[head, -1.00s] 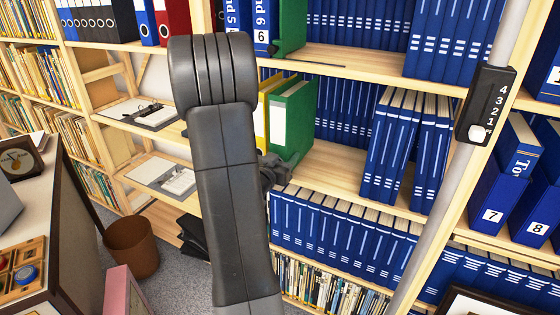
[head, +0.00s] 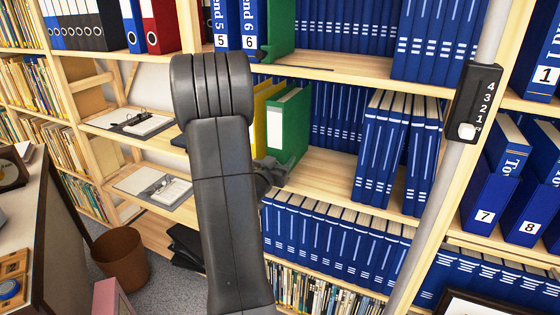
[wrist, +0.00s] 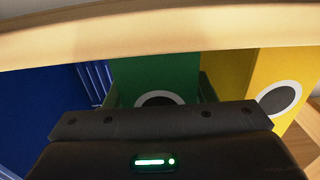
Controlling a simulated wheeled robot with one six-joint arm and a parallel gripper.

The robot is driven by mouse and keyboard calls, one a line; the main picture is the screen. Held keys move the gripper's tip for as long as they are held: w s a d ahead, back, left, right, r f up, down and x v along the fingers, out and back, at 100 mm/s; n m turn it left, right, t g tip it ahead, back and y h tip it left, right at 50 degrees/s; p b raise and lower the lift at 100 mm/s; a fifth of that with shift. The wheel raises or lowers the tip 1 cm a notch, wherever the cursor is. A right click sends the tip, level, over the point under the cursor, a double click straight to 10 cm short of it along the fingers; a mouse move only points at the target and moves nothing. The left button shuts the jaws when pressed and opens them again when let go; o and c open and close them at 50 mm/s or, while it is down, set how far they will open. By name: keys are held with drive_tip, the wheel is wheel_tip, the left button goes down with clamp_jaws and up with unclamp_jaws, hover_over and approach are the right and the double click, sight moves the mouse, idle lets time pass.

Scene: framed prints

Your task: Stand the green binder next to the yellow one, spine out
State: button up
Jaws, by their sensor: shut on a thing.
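The green binder (head: 289,130) stands upright on the middle shelf, its white-labelled spine facing out. The yellow binder (head: 262,112) stands directly to its left, partly hidden behind my arm. My gripper (head: 270,172) is at the lower front of the green binder and shut on it. In the wrist view, the green binder (wrist: 155,75) is between the fingers (wrist: 158,92), with its round finger hole partly covered by my gripper. The yellow binder (wrist: 268,75) shows close beside it on the right there. I cannot tell whether the two binders touch.
Blue volumes (head: 388,150) lean on the same shelf to the right, with bare shelf between. A row of blue books (head: 330,240) fills the shelf below. A board (wrist: 160,28) crosses the wrist view. A pole (head: 440,200) stands at right, a brown bin (head: 120,258) at lower left.

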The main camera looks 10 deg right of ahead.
drive_tip(key=o, duration=1.4)
drive_tip(key=shift+o, duration=0.2)
drive_tip(key=shift+s, duration=0.1)
drive_tip(key=v, duration=1.3)
drive_tip(key=shift+s+a+p, duration=0.25)
drive_tip(key=shift+p, duration=0.05)
drive_tip(key=x, duration=1.4)
drive_tip(key=shift+r, duration=0.35)
drive_tip(key=shift+r+p, duration=0.3)
drive_tip(key=shift+p, duration=0.05)
drive_tip(key=shift+f, duration=0.1)
